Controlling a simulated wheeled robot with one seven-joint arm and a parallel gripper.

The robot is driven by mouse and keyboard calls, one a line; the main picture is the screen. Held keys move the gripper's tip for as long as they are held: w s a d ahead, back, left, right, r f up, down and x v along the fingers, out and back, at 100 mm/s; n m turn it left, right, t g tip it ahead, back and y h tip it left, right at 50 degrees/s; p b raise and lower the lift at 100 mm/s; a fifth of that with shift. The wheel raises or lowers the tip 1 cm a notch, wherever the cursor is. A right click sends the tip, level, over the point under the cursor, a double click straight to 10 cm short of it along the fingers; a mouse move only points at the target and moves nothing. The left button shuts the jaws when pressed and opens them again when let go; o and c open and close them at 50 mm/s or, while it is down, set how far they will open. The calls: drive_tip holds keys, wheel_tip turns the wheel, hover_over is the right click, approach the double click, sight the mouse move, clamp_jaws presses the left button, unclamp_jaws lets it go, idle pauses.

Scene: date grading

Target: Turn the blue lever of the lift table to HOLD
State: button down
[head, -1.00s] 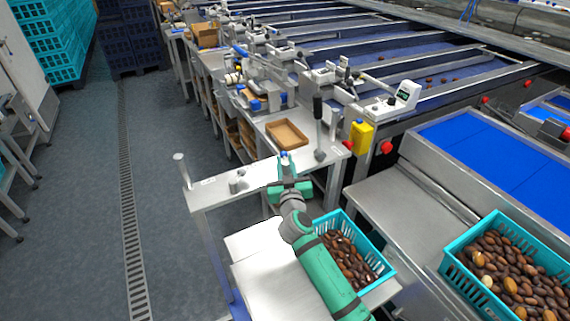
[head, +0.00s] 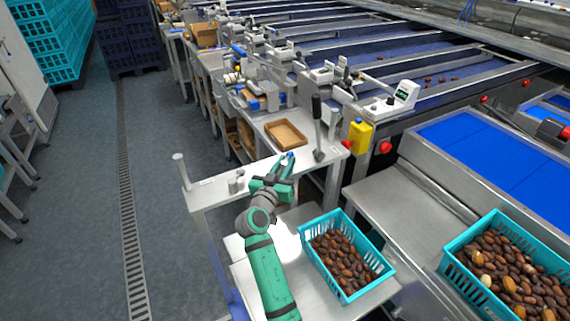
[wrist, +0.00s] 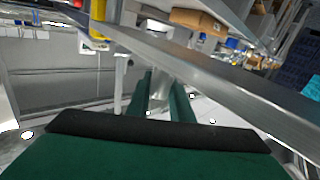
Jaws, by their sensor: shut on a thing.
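The blue lever (head: 290,154) shows only as a small blue tip at the front rail of the lift table (head: 212,194) in the head view. My gripper (head: 285,168) is shut on it from the near side, tilted toward the upper right. In the wrist view the two green fingers of my gripper (wrist: 165,100) close around a pale grey piece, seemingly part of the lever. Most of the lever is hidden by the fingers. Small labels lie on the rail, too small to read, so I cannot tell which position the lever points to.
A teal crate of dates (head: 345,262) stands on the white platform, right of my arm. Another full teal crate (head: 510,265) is at the lower right.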

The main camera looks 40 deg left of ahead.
drive_tip(key=shift+w+d+r+m+h, duration=0.1)
drive_tip(key=shift+w+r+m+h, duration=0.05)
drive_tip(key=shift+m+h, duration=0.15)
idle(0.4)
drive_tip(key=c, duration=1.8)
unclamp_jaws()
drive_tip(key=shift+c, duration=0.2)
drive_tip(key=shift+s, duration=0.35)
drive_tip(key=v, duration=1)
drive_tip(key=shift+d, duration=0.1)
